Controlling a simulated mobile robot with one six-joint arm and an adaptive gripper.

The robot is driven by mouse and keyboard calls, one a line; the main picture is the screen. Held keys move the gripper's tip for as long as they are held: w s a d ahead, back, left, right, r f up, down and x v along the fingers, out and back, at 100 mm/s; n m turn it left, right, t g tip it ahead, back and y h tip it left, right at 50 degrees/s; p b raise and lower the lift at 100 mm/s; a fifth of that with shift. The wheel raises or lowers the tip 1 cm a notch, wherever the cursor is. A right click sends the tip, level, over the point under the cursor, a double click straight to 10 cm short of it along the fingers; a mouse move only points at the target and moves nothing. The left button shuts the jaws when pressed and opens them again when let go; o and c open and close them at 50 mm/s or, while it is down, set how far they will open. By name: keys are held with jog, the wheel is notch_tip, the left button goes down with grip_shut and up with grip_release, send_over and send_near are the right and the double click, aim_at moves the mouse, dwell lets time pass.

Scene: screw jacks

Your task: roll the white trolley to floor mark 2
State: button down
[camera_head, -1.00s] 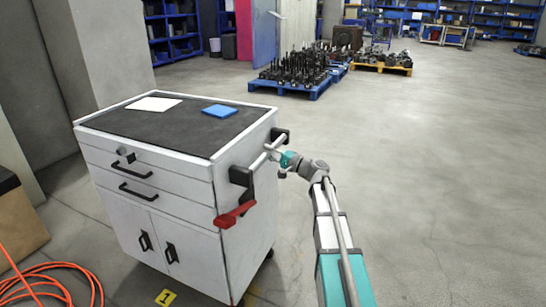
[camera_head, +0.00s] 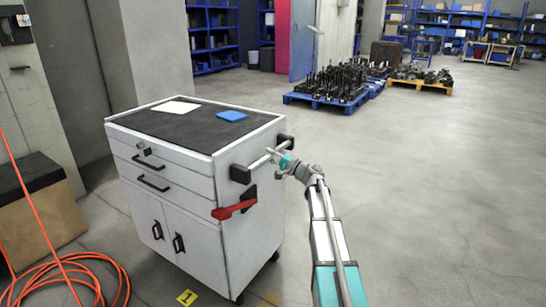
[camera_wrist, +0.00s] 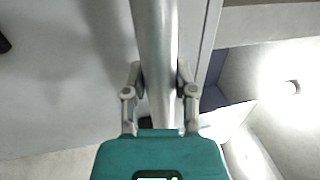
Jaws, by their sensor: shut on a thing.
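The white trolley (camera_head: 212,245) stands upright at left centre in the head view, with a dark top, drawers and doors. Its handle bar (camera_head: 262,160) runs along its right side between black brackets. My gripper (camera_head: 281,160) is shut on this bar. In the wrist view my gripper (camera_wrist: 158,85) has one finger on each side of the grey bar (camera_wrist: 155,40). A yellow floor mark reading 1 (camera_head: 187,298) lies by the trolley's front. I see no floor mark 2.
An orange hose (camera_head: 70,290) lies coiled on the floor at lower left, near a box with a dark top (camera_head: 40,215). A blue pallet of screw jacks (camera_head: 330,101) and a yellow pallet (camera_head: 420,84) stand farther back. The floor at right is clear.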

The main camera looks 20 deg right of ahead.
jog(key=shift+s+a+f, duration=0.1)
jog(key=shift+s+a, duration=0.05)
jog(key=shift+a, duration=0.05)
jog(key=c, duration=0.6)
grip_release()
jog(key=shift+o, duration=1)
jog(key=shift+d, duration=0.2)
